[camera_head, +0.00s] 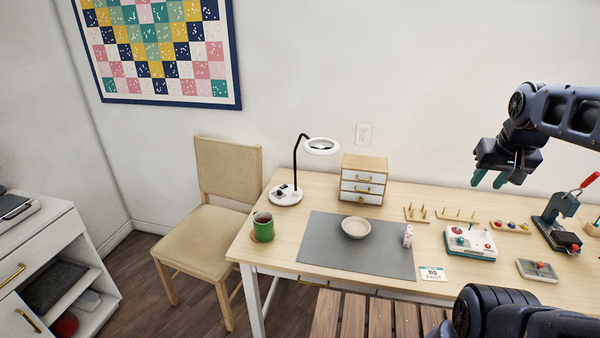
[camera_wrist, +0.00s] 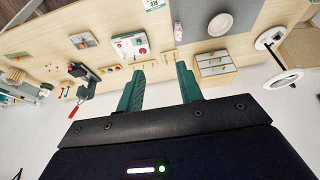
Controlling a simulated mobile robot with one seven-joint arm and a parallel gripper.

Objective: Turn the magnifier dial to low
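The magnifier (camera_head: 321,147) is a white ring lens on a black curved stem, standing at the table's back left. Its round white base (camera_head: 286,196) carries small dark controls; which one is the dial, and its setting, are too small to tell. In the wrist view the lens ring (camera_wrist: 284,80) and base (camera_wrist: 270,37) show at the right edge. My gripper (camera_head: 489,181) has teal fingers, spread apart with nothing between them. It is raised above the table's right half, well to the right of the magnifier. The fingers also show in the wrist view (camera_wrist: 160,70).
A small drawer cabinet (camera_head: 363,181) stands right of the magnifier. A green mug (camera_head: 263,229) is in front of its base. A bowl (camera_head: 356,227) sits on the grey mat (camera_head: 325,258). Sewing items and a red-handled press (camera_head: 562,219) occupy the table's right. A chair (camera_head: 212,232) is at left.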

